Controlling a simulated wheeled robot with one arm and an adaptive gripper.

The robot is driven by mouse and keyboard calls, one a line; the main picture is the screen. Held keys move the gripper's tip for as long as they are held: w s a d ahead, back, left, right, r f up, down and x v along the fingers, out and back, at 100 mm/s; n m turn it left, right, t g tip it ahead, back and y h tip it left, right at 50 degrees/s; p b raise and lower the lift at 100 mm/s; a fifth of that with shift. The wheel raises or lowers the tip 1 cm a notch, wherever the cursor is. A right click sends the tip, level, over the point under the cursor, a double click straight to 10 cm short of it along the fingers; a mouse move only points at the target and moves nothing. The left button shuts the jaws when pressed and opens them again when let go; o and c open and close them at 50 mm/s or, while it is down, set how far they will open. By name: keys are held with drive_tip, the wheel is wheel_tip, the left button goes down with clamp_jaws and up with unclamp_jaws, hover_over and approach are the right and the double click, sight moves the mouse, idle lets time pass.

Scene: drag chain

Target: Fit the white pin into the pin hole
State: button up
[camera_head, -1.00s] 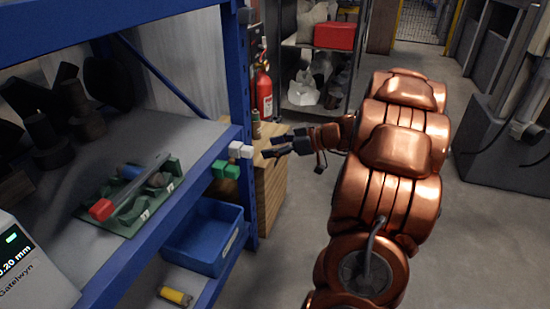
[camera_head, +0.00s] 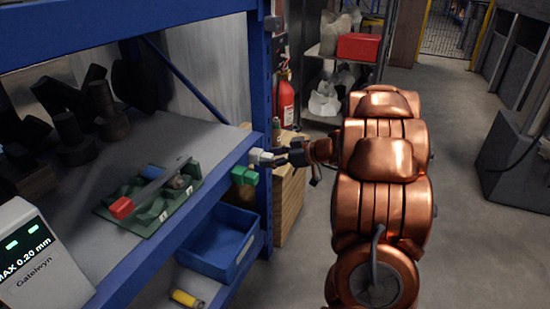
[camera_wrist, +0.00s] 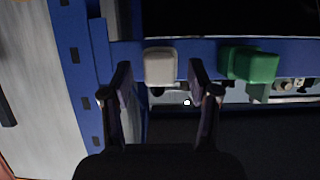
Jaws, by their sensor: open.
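A white block-like piece (camera_head: 260,157), probably the head of the white pin, sits at the blue shelf's front edge, close to the corner post. A green block (camera_head: 244,176) is beside it on the same edge. In the wrist view the white piece (camera_wrist: 160,66) appears between my fingertips and the green block (camera_wrist: 252,65) is to the right. My gripper (camera_head: 282,157) is open, its fingertips right at the white piece; I cannot tell whether they touch it. No pin shaft shows, and I cannot make out the pin hole.
A green fixture board (camera_head: 150,222) with a red-ended bar lies on the shelf, near a white gauge box (camera_head: 38,262). A blue bin (camera_head: 222,245) and a yellow cylinder (camera_head: 186,298) are below. The blue post (camera_head: 260,90) stands close to my gripper.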

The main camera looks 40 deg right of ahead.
clamp_jaws()
idle(0.8)
